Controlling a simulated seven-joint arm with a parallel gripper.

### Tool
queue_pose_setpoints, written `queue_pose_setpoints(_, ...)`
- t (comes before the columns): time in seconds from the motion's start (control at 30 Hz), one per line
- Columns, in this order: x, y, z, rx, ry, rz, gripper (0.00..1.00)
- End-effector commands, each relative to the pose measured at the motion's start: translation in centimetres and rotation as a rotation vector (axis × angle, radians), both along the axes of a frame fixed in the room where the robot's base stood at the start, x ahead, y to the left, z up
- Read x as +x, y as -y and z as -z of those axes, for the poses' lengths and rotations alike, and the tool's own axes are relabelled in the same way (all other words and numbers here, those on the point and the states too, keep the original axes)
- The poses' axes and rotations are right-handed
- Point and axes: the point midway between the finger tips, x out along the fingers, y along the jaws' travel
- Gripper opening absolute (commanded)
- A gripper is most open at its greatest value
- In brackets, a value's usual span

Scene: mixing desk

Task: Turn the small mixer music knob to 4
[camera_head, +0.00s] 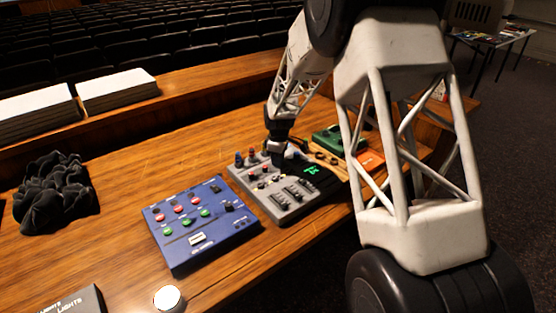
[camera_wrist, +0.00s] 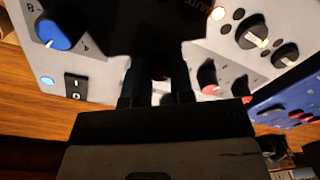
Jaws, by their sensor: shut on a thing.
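The small grey mixer (camera_head: 284,204) lies on the wooden desk with sliders, knobs and a green-lit display. My gripper (camera_head: 279,161) points down at its far part. In the wrist view my gripper (camera_wrist: 158,97) has its two dark fingers close together over the grey panel, shut on a knob that they and a dark shape mostly hide. A blue-capped knob (camera_wrist: 55,33) stands left of the fingers and a red-capped knob (camera_wrist: 207,76) right of them. The held knob's pointer and its number are hidden; I cannot read its setting.
A blue box with red and green knobs (camera_head: 199,226) sits just left of the mixer. A green device (camera_head: 328,139) and an orange one (camera_head: 370,160) lie to the right. Black crumpled cloth (camera_head: 54,192) and white paper stacks (camera_head: 116,90) are at left. Open desk lies between.

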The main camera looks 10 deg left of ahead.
Motion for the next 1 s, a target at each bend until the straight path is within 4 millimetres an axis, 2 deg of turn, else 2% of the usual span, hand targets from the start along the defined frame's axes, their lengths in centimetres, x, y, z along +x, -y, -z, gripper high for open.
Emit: queue_pose_setpoints(1.0, 0.05, 0.10, -0.05, 0.001, 0.001, 0.833, 0.00)
